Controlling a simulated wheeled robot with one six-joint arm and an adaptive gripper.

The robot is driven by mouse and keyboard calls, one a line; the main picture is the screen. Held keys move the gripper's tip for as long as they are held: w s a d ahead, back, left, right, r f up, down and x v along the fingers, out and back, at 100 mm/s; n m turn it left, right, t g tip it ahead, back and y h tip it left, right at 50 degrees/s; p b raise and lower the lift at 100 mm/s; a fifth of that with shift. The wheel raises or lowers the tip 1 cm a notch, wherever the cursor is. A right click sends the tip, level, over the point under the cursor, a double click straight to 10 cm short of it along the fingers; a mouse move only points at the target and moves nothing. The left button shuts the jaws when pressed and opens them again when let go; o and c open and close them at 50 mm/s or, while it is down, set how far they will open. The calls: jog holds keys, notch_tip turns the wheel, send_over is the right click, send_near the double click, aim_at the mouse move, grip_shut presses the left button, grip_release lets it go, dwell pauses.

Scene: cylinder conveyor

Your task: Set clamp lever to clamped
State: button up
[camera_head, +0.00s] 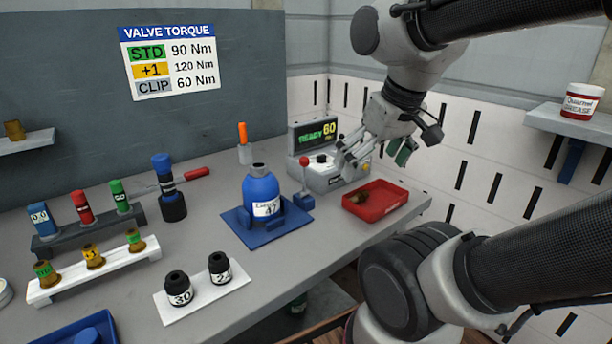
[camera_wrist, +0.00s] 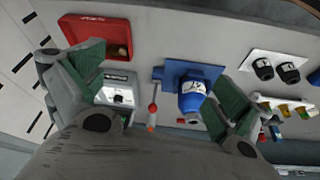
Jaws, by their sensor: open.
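The clamp lever (camera_head: 304,176) is a thin rod with a red ball knob, standing about upright from a small blue block at the right side of the blue clamp base (camera_head: 240,229). A blue cylinder (camera_head: 262,196) with a white label stands on that base. In the wrist view the lever (camera_wrist: 154,95) shows between my finger pads, at a distance. My gripper (camera_head: 373,156) is open and empty, above and to the right of the lever, near the torque tester and above the red tray. It touches neither lever nor cylinder.
The grey tester (camera_head: 325,177) with a "READY 60" display stands behind the lever. A red tray (camera_head: 376,208) with a small brown part lies to the right. Socket racks, black sockets (camera_head: 180,288) and a blue-black tool (camera_head: 168,188) stand left. The bench front of the blue base is clear.

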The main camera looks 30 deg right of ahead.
jog(key=shift+f, duration=0.2)
jog(key=c, duration=0.6)
jog(key=shift+w+a+f+g, duration=0.15)
jog(key=shift+w+f+g, duration=0.1)
jog(key=shift+w, duration=0.2)
jog(key=shift+w+a+f+g, duration=0.1)
jog(key=shift+w+f+g, duration=0.15)
jog(key=shift+w, duration=0.2)
jog(key=c, duration=0.7)
jog(key=shift+n+g, duration=0.3)
jog(key=w, duration=0.5)
jog(key=w+a+r, duration=0.1)
jog(key=w, duration=0.2)
jog(key=shift+w, duration=0.35)
grip_shut()
jog(key=w, duration=0.3)
jog(key=w+r, duration=0.1)
jog(key=w, duration=0.2)
jog(key=w+a, duration=0.1)
jog(key=w, duration=0.2)
jog(key=shift+w+a+r, duration=0.1)
jog(key=shift+w+r, duration=0.05)
jog(key=shift+w, duration=0.25)
jog(key=w+r+t, duration=0.1)
jog(key=w, duration=0.1)
jog(key=w+r+t, duration=0.1)
jog(key=w+r, duration=0.1)
jog(key=shift+w+a+r, duration=0.1)
jog(key=shift+w+a, duration=0.05)
jog(key=shift+w, duration=0.1)
